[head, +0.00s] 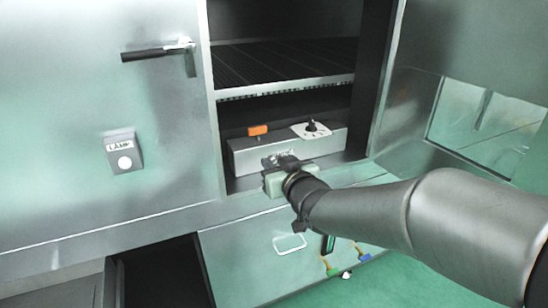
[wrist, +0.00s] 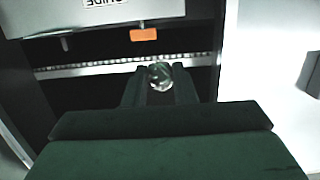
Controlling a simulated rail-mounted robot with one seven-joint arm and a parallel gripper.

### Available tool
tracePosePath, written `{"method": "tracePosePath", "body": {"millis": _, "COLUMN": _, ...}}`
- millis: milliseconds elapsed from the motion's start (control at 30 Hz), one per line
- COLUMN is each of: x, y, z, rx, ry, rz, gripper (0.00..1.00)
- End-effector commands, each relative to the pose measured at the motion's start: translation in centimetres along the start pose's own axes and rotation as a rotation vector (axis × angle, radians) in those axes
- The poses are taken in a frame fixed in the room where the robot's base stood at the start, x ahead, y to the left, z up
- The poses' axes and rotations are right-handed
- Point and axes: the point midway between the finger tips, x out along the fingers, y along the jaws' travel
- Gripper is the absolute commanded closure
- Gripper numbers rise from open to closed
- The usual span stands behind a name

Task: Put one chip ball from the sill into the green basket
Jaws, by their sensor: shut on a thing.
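My gripper (head: 276,162) is in front of the grey box in the cabinet opening, at the level of the sill (head: 245,182). In the wrist view, my gripper (wrist: 160,78) is shut on a shiny, crumpled, silvery chip ball (wrist: 160,75) that sits between the fingertips. In the head view I cannot make out the ball clearly at the gripper. I cannot tell from the wrist view whether the ball still touches the sill. No green basket can be made out in either view.
A grey box (head: 255,157) with an orange switch (head: 258,130) and a dial plate (head: 318,129) stands behind my gripper, under a slatted shelf (head: 285,62). A door with a black handle (head: 155,54) and lamp button (head: 124,158) is at left. Green floor (head: 405,285) lies below right.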

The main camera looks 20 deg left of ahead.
Motion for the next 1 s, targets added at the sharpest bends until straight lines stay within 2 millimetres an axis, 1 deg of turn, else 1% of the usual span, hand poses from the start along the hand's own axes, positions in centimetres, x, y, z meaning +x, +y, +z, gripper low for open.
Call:
{"method": "tracePosePath", "body": {"millis": 67, "x": -0.5, "y": 0.5, "z": 0.2, "rx": 0.002, "ry": -0.001, "rz": 0.009, "gripper": 0.97}}
{"method": "tracePosePath", "body": {"millis": 133, "x": -0.5, "y": 1.5, "z": 1.1, "rx": 0.007, "ry": -0.005, "rz": 0.025, "gripper": 0.97}}
{"method": "tracePosePath", "body": {"millis": 167, "x": -0.3, "y": 2.1, "z": 1.6, "rx": 0.008, "ry": -0.006, "rz": 0.035, "gripper": 0.97}}
{"method": "tracePosePath", "body": {"millis": 233, "x": 0.0, "y": 4.2, "z": 3.5, "rx": 0.016, "ry": -0.008, "rz": 0.071, "gripper": 0.97}}
{"method": "tracePosePath", "body": {"millis": 267, "x": 0.2, "y": 5.3, "z": 4.4, "rx": 0.020, "ry": -0.009, "rz": 0.090, "gripper": 0.97}}
{"method": "tracePosePath", "body": {"millis": 300, "x": 0.3, "y": 6.9, "z": 5.9, "rx": 0.025, "ry": -0.011, "rz": 0.121, "gripper": 0.97}}
{"method": "tracePosePath", "body": {"millis": 367, "x": 0.4, "y": 9.4, "z": 8.4, "rx": 0.032, "ry": -0.013, "rz": 0.172, "gripper": 0.97}}
{"method": "tracePosePath", "body": {"millis": 400, "x": 0.3, "y": 11.2, "z": 10.2, "rx": 0.036, "ry": -0.014, "rz": 0.208, "gripper": 0.97}}
{"method": "tracePosePath", "body": {"millis": 467, "x": -0.1, "y": 13.7, "z": 12.8, "rx": 0.043, "ry": -0.014, "rz": 0.265, "gripper": 0.97}}
{"method": "tracePosePath", "body": {"millis": 500, "x": -0.5, "y": 15.3, "z": 14.6, "rx": 0.049, "ry": -0.014, "rz": 0.304, "gripper": 0.97}}
{"method": "tracePosePath", "body": {"millis": 567, "x": -1.3, "y": 17.5, "z": 17.3, "rx": 0.057, "ry": -0.015, "rz": 0.360, "gripper": 0.97}}
{"method": "tracePosePath", "body": {"millis": 600, "x": -2.0, "y": 18.9, "z": 18.9, "rx": 0.062, "ry": -0.014, "rz": 0.399, "gripper": 0.97}}
{"method": "tracePosePath", "body": {"millis": 700, "x": -3.8, "y": 21.9, "z": 22.8, "rx": 0.073, "ry": -0.013, "rz": 0.482, "gripper": 0.97}}
{"method": "tracePosePath", "body": {"millis": 800, "x": -5.6, "y": 24.0, "z": 25.8, "rx": 0.081, "ry": -0.010, "rz": 0.548, "gripper": 0.97}}
{"method": "tracePosePath", "body": {"millis": 900, "x": -7.3, "y": 25.6, "z": 28.1, "rx": 0.090, "ry": -0.007, "rz": 0.600, "gripper": 0.97}}
{"method": "tracePosePath", "body": {"millis": 1000, "x": -8.8, "y": 26.7, "z": 29.9, "rx": 0.095, "ry": -0.007, "rz": 0.638, "gripper": 0.97}}
